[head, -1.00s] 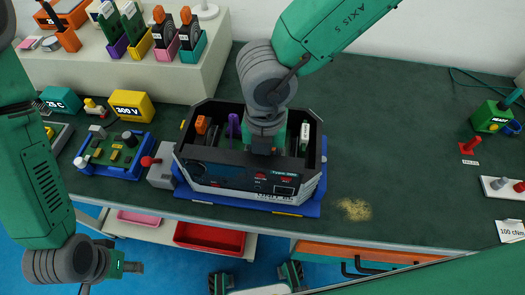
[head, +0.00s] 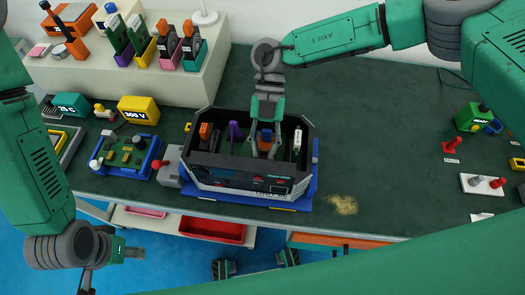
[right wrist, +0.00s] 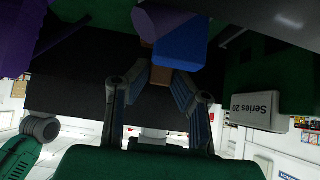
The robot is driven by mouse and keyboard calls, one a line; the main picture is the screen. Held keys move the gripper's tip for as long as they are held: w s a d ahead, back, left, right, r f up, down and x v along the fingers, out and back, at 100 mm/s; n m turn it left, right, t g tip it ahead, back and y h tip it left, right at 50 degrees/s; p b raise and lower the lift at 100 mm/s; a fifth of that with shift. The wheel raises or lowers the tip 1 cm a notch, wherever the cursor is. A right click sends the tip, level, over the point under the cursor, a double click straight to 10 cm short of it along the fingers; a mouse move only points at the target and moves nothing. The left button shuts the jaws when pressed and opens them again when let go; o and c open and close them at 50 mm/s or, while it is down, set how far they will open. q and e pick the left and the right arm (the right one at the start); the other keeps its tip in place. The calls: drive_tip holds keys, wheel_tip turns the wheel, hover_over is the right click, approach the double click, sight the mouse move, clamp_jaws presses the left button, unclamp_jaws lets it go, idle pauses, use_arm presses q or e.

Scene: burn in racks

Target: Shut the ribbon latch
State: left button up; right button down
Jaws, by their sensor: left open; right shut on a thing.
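An open black case (head: 225,177) with a dark front panel sits on a blue base (head: 312,185) on the bench. Coloured parts stand inside it: orange at the left, purple (head: 235,133), and a white-topped one labelled "Series 20" (right wrist: 258,111) at the right. My right gripper (head: 265,150) reaches down into the case from behind. Its fingers are shut on a small blue and orange-brown part, whose blue block (right wrist: 181,47) shows in the right wrist view. I cannot tell whether this is the ribbon latch. My left gripper (head: 130,252) is open, low at the left, away from the case.
A grey box with a red knob (head: 168,170) stands close left of the case, beside a blue-framed board (head: 125,158). A yellow "300 V" block (head: 138,109) and a pale shelf (head: 120,70) are behind. The bench right of the case is mostly clear, with yellowish grains (head: 343,204).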

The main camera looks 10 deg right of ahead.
drive_tip(key=shift+w+d+f+g+y+b, duration=0.15)
drive_tip(key=shift+w+g+y+b, duration=0.25)
drive_tip(key=shift+w+g+b, duration=0.5)
drive_tip(key=shift+s+g+b, duration=0.1)
drive_tip(key=shift+g+b, duration=0.3)
drive_tip(key=shift+b, duration=0.3)
drive_tip(key=c, duration=1.4)
unclamp_jaws()
drive_tip(key=shift+f, duration=0.15)
